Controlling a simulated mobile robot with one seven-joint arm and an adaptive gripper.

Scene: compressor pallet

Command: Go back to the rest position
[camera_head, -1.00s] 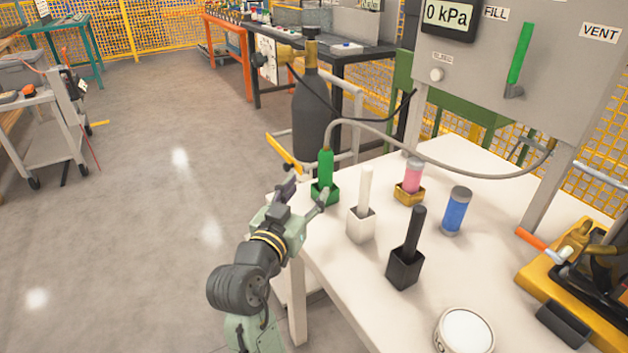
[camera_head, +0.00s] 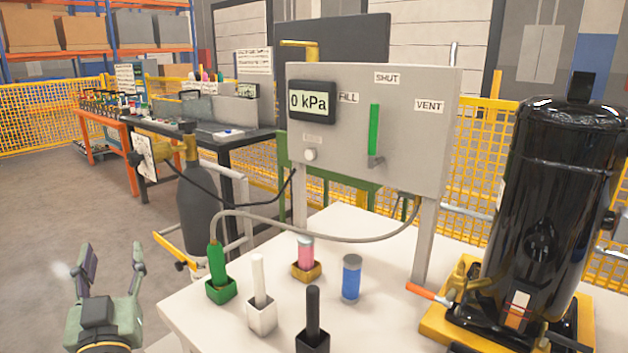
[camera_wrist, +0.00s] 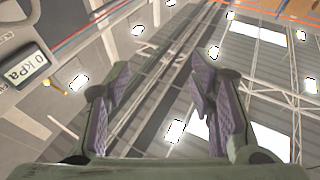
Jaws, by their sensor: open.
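My gripper (camera_head: 112,268) is at the lower left of the head view, left of the white table (camera_head: 195,318) and apart from everything on it. Its two fingers point up and stand apart with nothing between them.
The table also bears a white rod (camera_head: 258,280), a black rod (camera_head: 313,310), a pink vial (camera_head: 305,252), a blue vial (camera_head: 351,278) and a black compressor (camera_head: 560,200). A panel (camera_head: 420,145) reading 0 kPa stands behind. A dark gas cylinder (camera_head: 203,205) stands behind the table's left corner.

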